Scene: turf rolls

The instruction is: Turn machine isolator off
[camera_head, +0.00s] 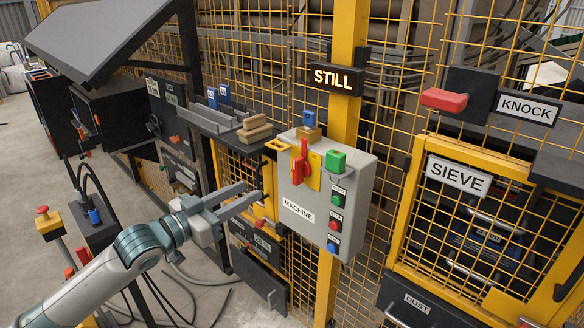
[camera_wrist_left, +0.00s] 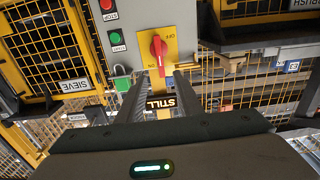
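The machine isolator is a red handle (camera_head: 299,166) on a yellow plate (camera_head: 314,172), on the grey box labelled MACHINE (camera_head: 353,200). The handle stands about upright. In the left wrist view, which is upside down, the red handle (camera_wrist_left: 158,47) is also about upright on its yellow plate (camera_wrist_left: 180,20), with OFF and ON lettering partly legible. My left gripper (camera_head: 254,190) is open and empty, to the left of the box and a little below the handle. In the left wrist view its fingers (camera_wrist_left: 158,92) point toward the handle, apart from it. My right gripper is not in view.
Green and red buttons (camera_head: 336,212) run down the box's right side. A green block (camera_head: 335,160) and a blue-topped piece (camera_head: 309,120) sit at its top. A lit STILL sign (camera_head: 334,79) is above. Yellow mesh fencing and the SIEVE door (camera_head: 458,176) stand to the right.

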